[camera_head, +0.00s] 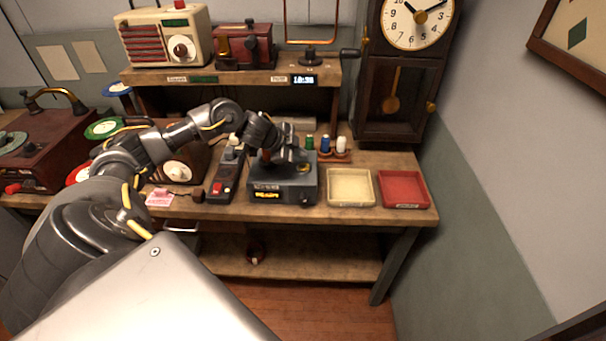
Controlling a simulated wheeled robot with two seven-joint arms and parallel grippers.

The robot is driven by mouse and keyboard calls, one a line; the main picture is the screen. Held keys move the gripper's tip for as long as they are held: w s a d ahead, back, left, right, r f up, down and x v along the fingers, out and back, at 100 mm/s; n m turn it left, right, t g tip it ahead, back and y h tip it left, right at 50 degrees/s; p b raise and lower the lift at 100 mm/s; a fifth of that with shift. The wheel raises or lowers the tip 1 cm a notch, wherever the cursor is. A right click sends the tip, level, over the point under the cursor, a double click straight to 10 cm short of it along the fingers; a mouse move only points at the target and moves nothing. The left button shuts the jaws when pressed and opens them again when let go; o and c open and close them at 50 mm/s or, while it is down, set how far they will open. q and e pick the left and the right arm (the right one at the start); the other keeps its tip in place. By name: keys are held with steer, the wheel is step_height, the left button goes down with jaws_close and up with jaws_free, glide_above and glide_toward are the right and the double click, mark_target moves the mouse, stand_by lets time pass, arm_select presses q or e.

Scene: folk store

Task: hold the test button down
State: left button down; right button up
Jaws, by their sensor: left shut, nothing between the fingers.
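A dark grey box-shaped tester (284,188) with small yellow lit lettering on its front stands on the wooden workbench (330,214), right of the middle. A brassy round part (303,168) shows on its top at the right. My left gripper (283,158) is shut and empty, low over the tester's top, pointing down. A small reddish piece (266,157) shows beside the fingers. I cannot tell which part is the test button; the gripper covers much of the top. Whether the fingertips touch it is unclear. My right gripper is out of view.
A long black device (223,184) with a red button stands left of the tester. A cream tray (350,186) and a red tray (403,188) lie to its right. Thread spools (326,146) stand behind. A shelf (240,78) with radios and a pendulum clock (396,90) rise behind.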

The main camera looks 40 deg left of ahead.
mark_target(306, 165)
arm_select(q)
step_height(306, 165, down, 2)
steer(key=shift+b, duration=0.35)
steer(key=shift+f, duration=0.1)
stand_by(1.0)
steer(key=shift+f, duration=0.15)
stand_by(0.6)
steer(key=shift+f, duration=0.25)
steer(key=shift+f+b, duration=0.3)
steer(key=shift+f, duration=0.25)
stand_by(2.5)
